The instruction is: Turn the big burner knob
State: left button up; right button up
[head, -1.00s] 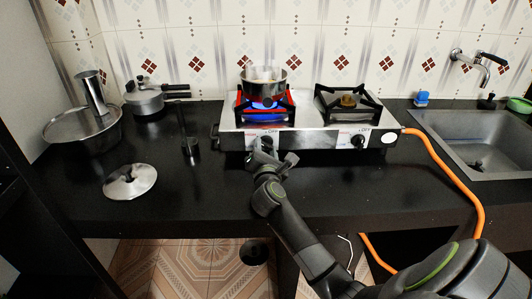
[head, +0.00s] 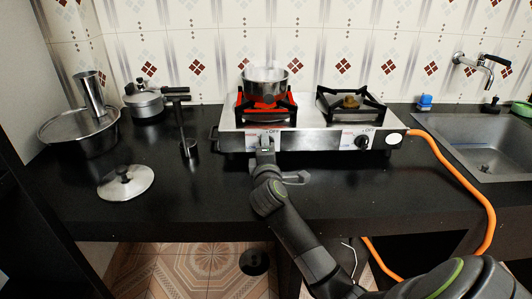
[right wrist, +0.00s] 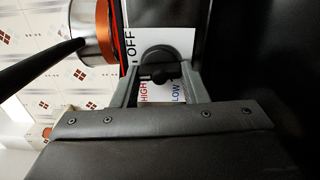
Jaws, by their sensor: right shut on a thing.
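The stove (head: 310,128) is a silver two-burner unit on the black counter. Its left burner (head: 266,101) glows red under a steel pot (head: 265,80), with no blue flame showing. My right gripper (head: 265,147) is at the left knob on the stove's front panel and hides most of it in the head view. In the right wrist view, the dark round knob (right wrist: 161,58) sits between the fingers (right wrist: 158,74), which are shut on it. OFF, HIGH and LOW labels show around it. The right knob (head: 362,142) is free. My left gripper is out of view.
An orange hose (head: 460,172) runs from the stove's right side past the sink (head: 480,140). A lid (head: 125,183), an upright dark-handled utensil (head: 188,148), a pressure cooker (head: 144,101) and a large steel pan (head: 82,136) stand to the left.

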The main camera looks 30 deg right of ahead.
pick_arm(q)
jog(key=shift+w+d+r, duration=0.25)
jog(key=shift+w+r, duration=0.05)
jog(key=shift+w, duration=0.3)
pick_arm(e)
jog(key=shift+m, duration=0.5)
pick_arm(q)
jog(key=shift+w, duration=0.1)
pick_arm(e)
jog(key=o, duration=1)
